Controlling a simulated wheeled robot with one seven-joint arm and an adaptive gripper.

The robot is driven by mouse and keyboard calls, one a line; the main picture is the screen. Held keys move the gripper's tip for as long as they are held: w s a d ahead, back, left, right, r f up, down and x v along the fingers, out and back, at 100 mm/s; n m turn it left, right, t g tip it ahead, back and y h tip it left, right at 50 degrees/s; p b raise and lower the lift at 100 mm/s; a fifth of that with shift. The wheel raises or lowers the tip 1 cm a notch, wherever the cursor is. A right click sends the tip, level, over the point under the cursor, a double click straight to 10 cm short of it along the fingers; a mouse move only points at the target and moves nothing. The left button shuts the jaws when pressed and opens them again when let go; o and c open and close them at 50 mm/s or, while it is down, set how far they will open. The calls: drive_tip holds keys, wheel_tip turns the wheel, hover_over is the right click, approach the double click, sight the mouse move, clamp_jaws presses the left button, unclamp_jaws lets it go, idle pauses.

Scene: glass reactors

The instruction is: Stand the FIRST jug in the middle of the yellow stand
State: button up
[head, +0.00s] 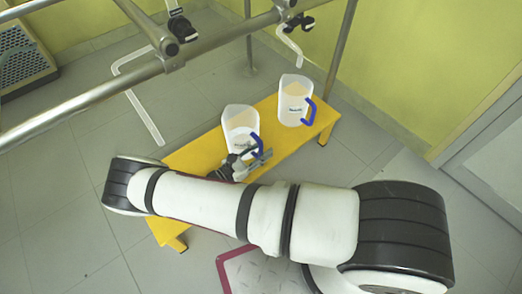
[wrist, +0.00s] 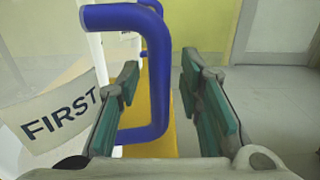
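The FIRST jug (head: 238,121) is a white jug with a blue handle, standing upright near the middle of the yellow stand (head: 190,157) in the head view. In the wrist view its FIRST label (wrist: 60,118) is at the left, and its blue handle (wrist: 158,75) rises between my gripper's fingers. My gripper (head: 259,161) is at the handle side of this jug. In the wrist view my gripper (wrist: 165,95) is open, with a clear gap between the right finger and the handle. The left finger overlaps the handle's lower part, and I cannot tell whether they touch.
A second white jug (head: 294,101) with a blue handle stands at the stand's right end. Metal rails (head: 90,83) with white bent pipes cross above and behind the stand. The stand's left end is mostly behind my arm.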

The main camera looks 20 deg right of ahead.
drive_tip(key=shift+r, duration=0.15)
drive_tip(key=p+v, duration=0.2)
drive_tip(key=v, duration=1)
drive_tip(key=s+d+p, duration=0.3)
drive_tip(key=s, duration=0.6)
drive_tip(key=shift+s, duration=0.25)
idle(0.5)
drive_tip(key=s+d+r+p, duration=0.2)
drive_tip(key=s+r+p, duration=0.3)
drive_tip(key=s+p, duration=0.1)
drive_tip(key=shift+s+d, duration=0.3)
drive_tip(key=shift+s, duration=0.5)
idle(0.3)
